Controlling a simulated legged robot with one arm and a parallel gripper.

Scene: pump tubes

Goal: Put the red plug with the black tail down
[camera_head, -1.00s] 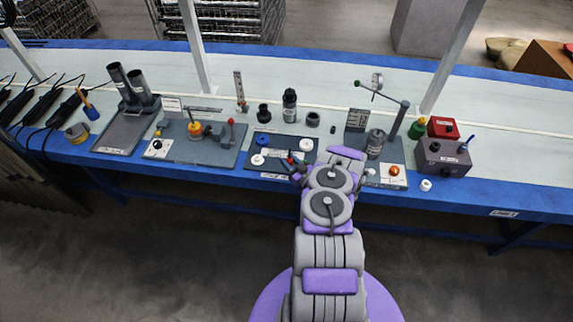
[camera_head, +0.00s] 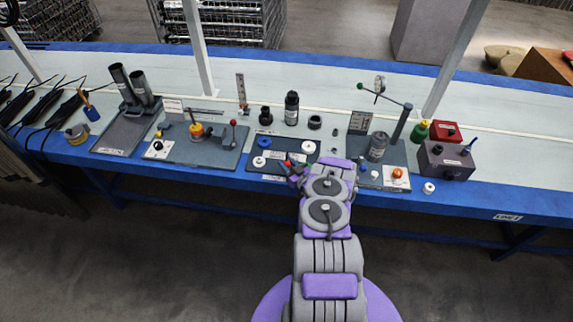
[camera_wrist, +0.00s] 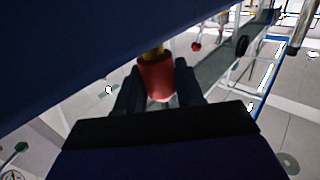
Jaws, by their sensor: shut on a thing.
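The red plug (camera_wrist: 157,78) is between the two dark fingers of my gripper (camera_wrist: 160,92) in the wrist view, and the fingers are shut on it. A yellow-orange piece shows above the red body; a black tail cannot be made out there. In the head view my gripper (camera_head: 292,175) is at the front edge of the dark middle plate (camera_head: 272,168), with a bit of red at its fingers. My arm hides the plate's right front part, and whether the plug touches the plate cannot be told.
White rings (camera_head: 308,147) and a blue ring (camera_head: 264,142) sit on the middle plate. A dark bottle (camera_head: 291,110) stands behind. The left fixture board (camera_head: 212,158) and the right gauge stand (camera_head: 378,146) flank it. The table's blue front edge (camera_head: 215,176) is close.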

